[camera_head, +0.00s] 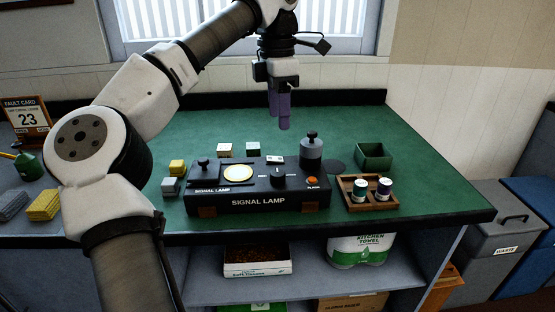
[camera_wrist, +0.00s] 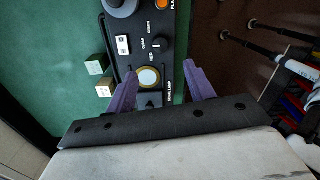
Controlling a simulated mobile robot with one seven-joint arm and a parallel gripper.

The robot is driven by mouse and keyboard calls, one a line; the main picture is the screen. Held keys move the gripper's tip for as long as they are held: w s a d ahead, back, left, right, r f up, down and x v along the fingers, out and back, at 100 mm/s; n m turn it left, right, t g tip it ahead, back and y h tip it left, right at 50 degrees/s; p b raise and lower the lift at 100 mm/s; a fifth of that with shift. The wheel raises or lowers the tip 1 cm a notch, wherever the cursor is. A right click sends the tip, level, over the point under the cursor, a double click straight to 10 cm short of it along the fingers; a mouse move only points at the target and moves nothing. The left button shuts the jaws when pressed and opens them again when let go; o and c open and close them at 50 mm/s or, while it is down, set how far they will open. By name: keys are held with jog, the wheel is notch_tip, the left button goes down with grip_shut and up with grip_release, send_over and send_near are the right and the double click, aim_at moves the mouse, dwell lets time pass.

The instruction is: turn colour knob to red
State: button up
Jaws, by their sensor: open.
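The black signal lamp box (camera_head: 258,202) stands on the green bench, with a pale yellow lit lamp (camera_head: 238,173) on its top. The dark round colour knob (camera_head: 278,177) is right of the lamp.
A grey cylinder with a black knob (camera_head: 311,147) stands at the box's right rear. An orange button (camera_head: 312,181) is near the right end, and a small lever (camera_head: 204,163) at the left. A wooden tray (camera_head: 346,194) with two jars is at right. Small blocks stand left and behind.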

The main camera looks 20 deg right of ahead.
aim_at(278, 172)
jog(key=f, duration=1.3)
jog(key=shift+s+a+f, duration=0.15)
jog(key=shift+s+f, duration=0.1)
jog(key=shift+f, duration=0.1)
jog(key=c, duration=1)
